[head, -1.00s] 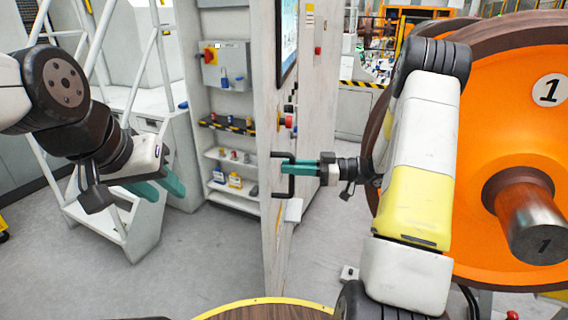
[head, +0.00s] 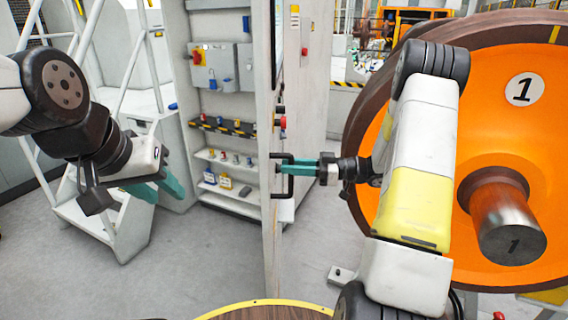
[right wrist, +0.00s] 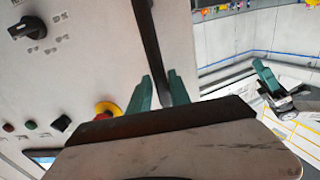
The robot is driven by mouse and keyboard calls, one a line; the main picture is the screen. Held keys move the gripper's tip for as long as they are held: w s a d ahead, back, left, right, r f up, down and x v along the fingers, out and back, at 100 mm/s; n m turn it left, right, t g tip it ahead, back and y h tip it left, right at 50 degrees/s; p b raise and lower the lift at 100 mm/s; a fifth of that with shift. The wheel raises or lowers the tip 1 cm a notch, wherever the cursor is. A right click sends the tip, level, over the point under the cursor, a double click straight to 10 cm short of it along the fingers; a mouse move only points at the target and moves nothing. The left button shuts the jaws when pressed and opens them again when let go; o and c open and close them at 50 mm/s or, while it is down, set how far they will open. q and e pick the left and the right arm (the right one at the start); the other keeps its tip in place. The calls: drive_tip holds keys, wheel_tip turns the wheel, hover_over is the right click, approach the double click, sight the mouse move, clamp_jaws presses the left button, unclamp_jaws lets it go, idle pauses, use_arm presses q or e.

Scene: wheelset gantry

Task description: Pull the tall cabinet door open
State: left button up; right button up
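The tall cabinet door (head: 267,120) stands swung open, seen nearly edge-on in the head view, with the cabinet's shelves showing to its left. Its black bar handle (head: 283,158) faces right. My right gripper (head: 285,168) is at the handle, its green fingers across the upright bar. In the right wrist view the dark bar (right wrist: 148,35) runs between the two green fingers (right wrist: 161,92), which look closed on it. My left gripper (head: 166,190) is empty, away to the left of the door, its green fingers apart.
The open cabinet (head: 228,135) holds small items on shelves. White steps (head: 125,225) stand at the left. A large orange wheel (head: 500,130) is close on the right, behind my right arm. A round wooden top (head: 265,312) is at the bottom. Grey floor is clear before the cabinet.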

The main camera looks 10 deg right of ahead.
drive_tip(key=shift+o, duration=0.9)
drive_tip(key=v, duration=0.7)
drive_tip(key=shift+d, duration=0.35)
drive_tip(key=shift+s, duration=0.1)
